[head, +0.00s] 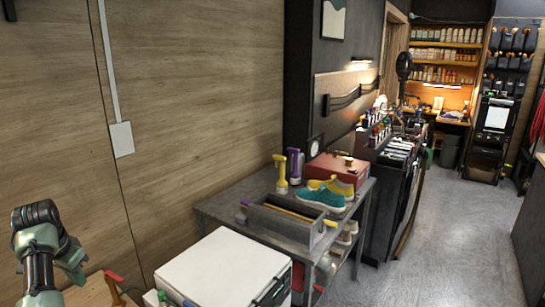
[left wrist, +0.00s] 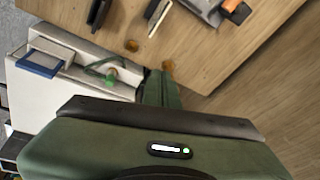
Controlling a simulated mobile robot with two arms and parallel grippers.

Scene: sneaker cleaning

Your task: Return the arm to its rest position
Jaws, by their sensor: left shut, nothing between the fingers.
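My left arm comes in at the lower left of the head view, with my left gripper (head: 70,262) raised in front of the wood-panelled wall. In the left wrist view the green fingers of my left gripper (left wrist: 160,86) are together, with nothing between them. They point over a wooden surface and a white box. My right gripper is in neither view. A teal sneaker (head: 320,198) and a yellow sneaker (head: 341,186) sit on a grey table (head: 222,207), well away from my left gripper.
A white-topped cabinet (head: 222,268) stands in front of the grey table. A grey tool caddy (head: 284,227), a red box (head: 338,168) and spray bottles (head: 294,165) are on that table. A wooden worktop (left wrist: 225,50) lies below my left wrist. Open floor (head: 450,235) lies at right.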

